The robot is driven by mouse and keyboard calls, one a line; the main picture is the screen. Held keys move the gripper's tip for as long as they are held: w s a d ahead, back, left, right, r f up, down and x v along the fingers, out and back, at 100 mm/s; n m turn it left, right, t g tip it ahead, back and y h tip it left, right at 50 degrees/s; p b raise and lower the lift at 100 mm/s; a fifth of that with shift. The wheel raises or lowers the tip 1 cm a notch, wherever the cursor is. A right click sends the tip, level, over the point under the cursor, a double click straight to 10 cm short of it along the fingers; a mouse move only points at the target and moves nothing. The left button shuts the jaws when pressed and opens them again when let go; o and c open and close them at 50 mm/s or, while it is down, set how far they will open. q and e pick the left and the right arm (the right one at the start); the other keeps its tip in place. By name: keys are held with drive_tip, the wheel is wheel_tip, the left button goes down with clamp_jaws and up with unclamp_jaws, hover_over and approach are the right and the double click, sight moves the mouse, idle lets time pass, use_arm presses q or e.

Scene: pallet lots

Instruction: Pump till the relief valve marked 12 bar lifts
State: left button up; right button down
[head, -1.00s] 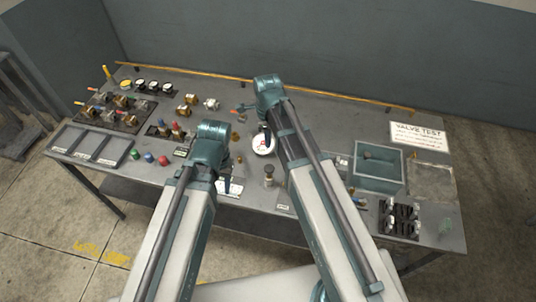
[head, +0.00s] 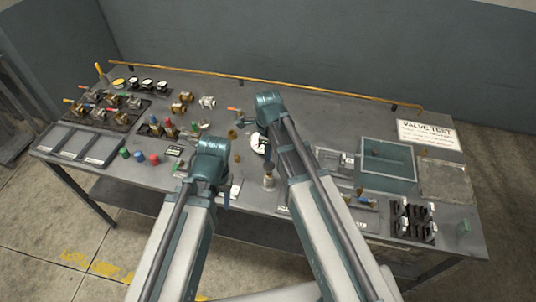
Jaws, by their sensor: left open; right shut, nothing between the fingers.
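A round white-faced gauge (head: 257,144) is on the bench near its middle, partly covered by my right gripper; its reading is too small to tell. A small upright metal fitting with a knob (head: 268,180) stands in front of it. A fitting with an orange lever (head: 235,110) is left of my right wrist. Brass and silver valves (head: 180,104) stand further back; no 12 bar marking is legible. My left gripper (head: 225,193) is open over the front of the bench, its fingers mostly hidden. My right gripper (head: 266,141) is shut and empty beside the gauge.
A rack of coloured-handle valves (head: 112,108) and a divided grey tray (head: 80,143) are at the left. A teal bin (head: 388,163), a black rack (head: 412,221) and a VALVE TEST sign (head: 430,134) are at the right.

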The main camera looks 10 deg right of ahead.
sight(268, 166)
use_arm(q)
drive_tip(key=shift+f+b, duration=0.75)
drive_tip(key=shift+f, duration=0.5)
use_arm(e)
drive_tip(key=shift+f, duration=1.25)
drive_tip(key=shift+f, duration=0.1)
wheel_tip(268, 166, down, 4)
drive_tip(key=b, duration=0.3)
drive_tip(key=shift+r+b, duration=0.25)
drive_tip(key=shift+b, duration=0.1)
drive_tip(key=shift+s, duration=0.1)
drive_tip(key=shift+s+r, duration=0.1)
drive_tip(key=shift+r, duration=0.05)
use_arm(q)
wheel_tip(268, 166, down, 4)
drive_tip(key=shift+s+r, duration=0.1)
drive_tip(key=shift+r, duration=0.15)
